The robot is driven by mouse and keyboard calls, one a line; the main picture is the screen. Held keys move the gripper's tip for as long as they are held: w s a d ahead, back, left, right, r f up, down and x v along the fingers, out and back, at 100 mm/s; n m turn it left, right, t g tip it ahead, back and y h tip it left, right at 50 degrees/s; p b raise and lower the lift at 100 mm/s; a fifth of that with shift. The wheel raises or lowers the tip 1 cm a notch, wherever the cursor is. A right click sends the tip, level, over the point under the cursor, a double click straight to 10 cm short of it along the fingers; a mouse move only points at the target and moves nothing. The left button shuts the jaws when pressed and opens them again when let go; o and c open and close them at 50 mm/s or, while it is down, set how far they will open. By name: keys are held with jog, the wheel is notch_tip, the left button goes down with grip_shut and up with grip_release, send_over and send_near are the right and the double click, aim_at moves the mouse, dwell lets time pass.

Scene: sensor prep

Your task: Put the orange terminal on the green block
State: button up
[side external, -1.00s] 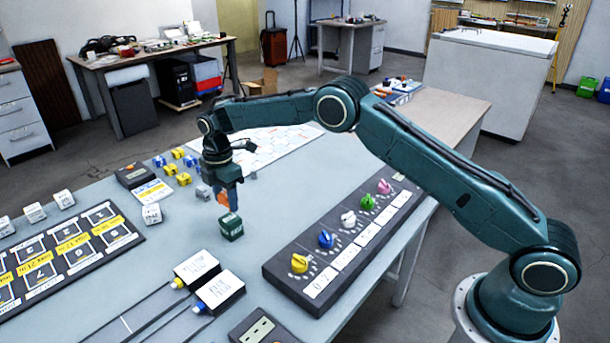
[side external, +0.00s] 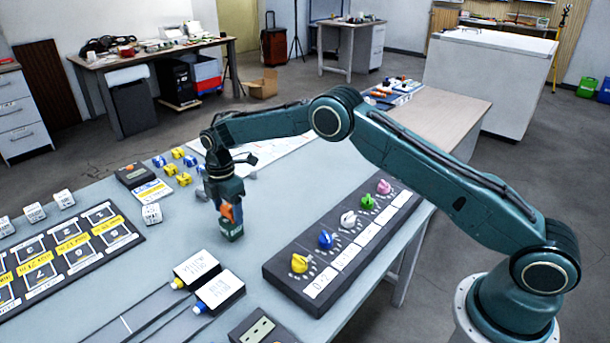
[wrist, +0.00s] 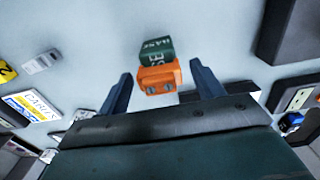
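The green block (side external: 231,233) stands on the table below my gripper (side external: 229,209). The orange terminal (side external: 236,213) is directly above the block and appears to rest on its top. In the wrist view, the orange terminal (wrist: 158,77) sits between my two spread fingers, with a visible gap on each side. My gripper (wrist: 161,71) is open around it. The green block (wrist: 156,48) shows just beyond the terminal, with white lettering on its faces. The contact between terminal and block is partly hidden.
A dark panel with coloured knobs (side external: 340,243) lies right of the block. Two labelled boxes (side external: 197,266) stand in front. Several yellow and blue terminals (side external: 184,178) and white cubes (side external: 152,214) lie to the left. The table around the block is clear.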

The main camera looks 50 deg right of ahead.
aim_at(227, 205)
jog(key=shift+r, duration=0.2)
notch_tip(227, 205, up, 12)
dwell(0.8)
dwell(0.5)
